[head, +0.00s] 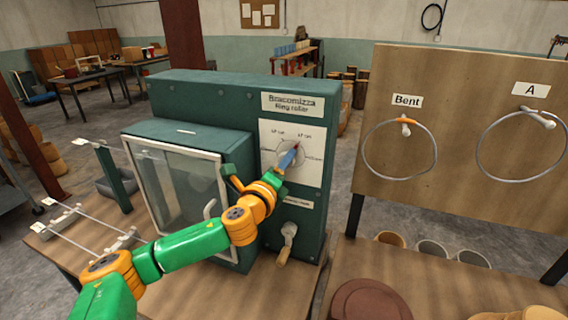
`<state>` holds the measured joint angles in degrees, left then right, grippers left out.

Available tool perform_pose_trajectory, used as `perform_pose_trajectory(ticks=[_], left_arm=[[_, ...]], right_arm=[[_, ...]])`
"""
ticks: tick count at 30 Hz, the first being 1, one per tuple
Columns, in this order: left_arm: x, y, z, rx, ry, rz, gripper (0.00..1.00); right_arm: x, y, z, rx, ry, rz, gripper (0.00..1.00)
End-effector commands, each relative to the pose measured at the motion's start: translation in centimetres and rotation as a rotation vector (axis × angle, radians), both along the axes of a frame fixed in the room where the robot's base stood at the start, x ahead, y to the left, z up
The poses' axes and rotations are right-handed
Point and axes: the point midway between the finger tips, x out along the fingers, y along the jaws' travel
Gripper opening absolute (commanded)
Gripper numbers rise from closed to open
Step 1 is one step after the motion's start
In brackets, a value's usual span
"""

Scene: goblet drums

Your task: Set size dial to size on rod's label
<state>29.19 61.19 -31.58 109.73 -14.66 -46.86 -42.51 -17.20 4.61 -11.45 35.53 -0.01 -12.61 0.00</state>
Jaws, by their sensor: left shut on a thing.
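The size dial (305,165) is on a white plate on the front of the green ring roller (340,140). Its blue pointer (289,158) has a red tip and points up and to the right, towards the upper right marking; the small size markings are hard to read. My left gripper (278,175) is shut on the dial's pointer and hides its lower part. Thin metal rods (88,229) lie on a rack at the left of the table, with small white labels (38,227) too small to read. My right gripper is not in view.
The roller's glass-fronted door (180,185) is left of the dial, behind my left arm. A crank handle (287,240) hangs below the dial. A wooden board at right holds rings under "Bent" (407,101) and "A" (531,89) labels. A brown round object (370,300) sits at the front.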

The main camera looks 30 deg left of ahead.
Motion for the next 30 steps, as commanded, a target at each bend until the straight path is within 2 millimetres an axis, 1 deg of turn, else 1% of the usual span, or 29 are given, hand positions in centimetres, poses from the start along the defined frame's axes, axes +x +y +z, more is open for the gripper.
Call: perform_pose_trajectory(ticks=[1,5,6,8,9,17,20,23,25,27,30], left_arm=[[0.0,0.1,0.4,0.003,-0.009,0.003,0.0],[0.0,0.1,0.4,0.003,-0.01,0.003,0.0],[0.0,0.1,0.5,0.002,-0.01,0.003,0.55],[0.0,0.1,0.4,0.002,-0.009,0.003,0.71],[0.0,0.1,0.4,0.002,-0.008,0.002,0.81],[0.0,0.0,0.2,0.0,-0.004,0.001,0.81],[-0.5,-0.1,0.0,0.001,-0.004,0.0,0.81],[-2.0,-0.4,-0.3,0.004,-0.002,-0.001,0.81],[-3.3,-0.7,-0.4,0.006,-0.003,-0.001,0.81],[-4.6,-1.1,-0.5,0.006,-0.002,-0.002,0.81],[-6.0,-1.3,-0.3,0.005,-0.004,0.001,0.81]], right_arm=[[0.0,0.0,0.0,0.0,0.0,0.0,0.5],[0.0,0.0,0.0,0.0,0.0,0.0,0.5],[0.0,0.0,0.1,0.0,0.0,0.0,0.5],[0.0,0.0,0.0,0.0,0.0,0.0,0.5],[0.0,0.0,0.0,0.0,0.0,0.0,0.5],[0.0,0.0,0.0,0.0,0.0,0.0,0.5],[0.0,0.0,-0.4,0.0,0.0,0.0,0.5],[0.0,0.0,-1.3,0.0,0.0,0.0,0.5],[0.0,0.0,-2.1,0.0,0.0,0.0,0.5],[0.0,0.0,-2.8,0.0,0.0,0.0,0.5],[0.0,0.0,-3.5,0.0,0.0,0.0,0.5]])
